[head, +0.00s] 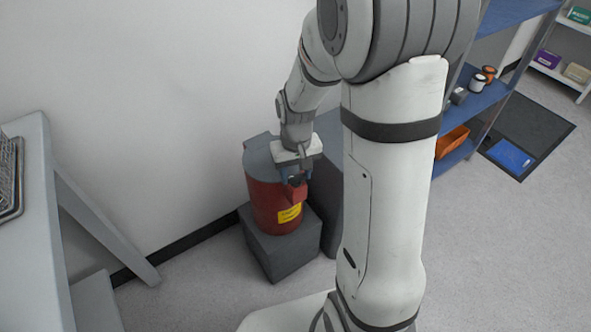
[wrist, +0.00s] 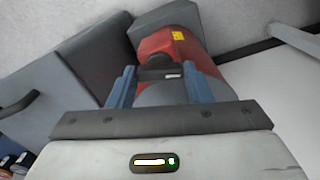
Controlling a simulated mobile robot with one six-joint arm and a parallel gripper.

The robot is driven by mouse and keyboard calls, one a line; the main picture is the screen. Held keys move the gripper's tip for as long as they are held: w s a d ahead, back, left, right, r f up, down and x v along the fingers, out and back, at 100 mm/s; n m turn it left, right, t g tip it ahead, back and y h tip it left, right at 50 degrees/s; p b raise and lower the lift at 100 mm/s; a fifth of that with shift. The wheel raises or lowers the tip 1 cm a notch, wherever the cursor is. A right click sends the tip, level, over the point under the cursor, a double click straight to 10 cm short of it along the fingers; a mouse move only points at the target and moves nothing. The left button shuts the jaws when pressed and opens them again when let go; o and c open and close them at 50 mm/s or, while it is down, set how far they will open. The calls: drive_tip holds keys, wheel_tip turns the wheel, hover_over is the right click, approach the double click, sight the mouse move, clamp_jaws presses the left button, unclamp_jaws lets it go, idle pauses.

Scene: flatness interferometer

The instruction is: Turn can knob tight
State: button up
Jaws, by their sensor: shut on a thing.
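The red can (head: 268,208) has a grey top and a yellow label, and stands upright on a dark grey block (head: 272,252) against the wall. It also shows in the wrist view (wrist: 183,44). My gripper (head: 293,178) reaches down at the can's upper front side.
A grey cabinet (wrist: 70,75) stands close beside the can. A light grey table (head: 35,230) is at the left, and a blue shelf (head: 470,105) with an orange bin (head: 451,141) at the right. My own arm blocks the middle of the head view.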

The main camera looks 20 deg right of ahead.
sight(296, 176)
drive_tip(key=m+p, duration=0.2)
drive_tip(key=m, duration=0.5)
drive_tip(key=shift+r, duration=0.1)
drive_tip(key=m+p, duration=0.1)
drive_tip(key=m, duration=0.6)
idle(0.4)
drive_tip(key=o, duration=1)
wheel_tip(296, 176, up, 8)
drive_tip(key=shift+f+p, duration=0.15)
drive_tip(key=shift+p, duration=1.1)
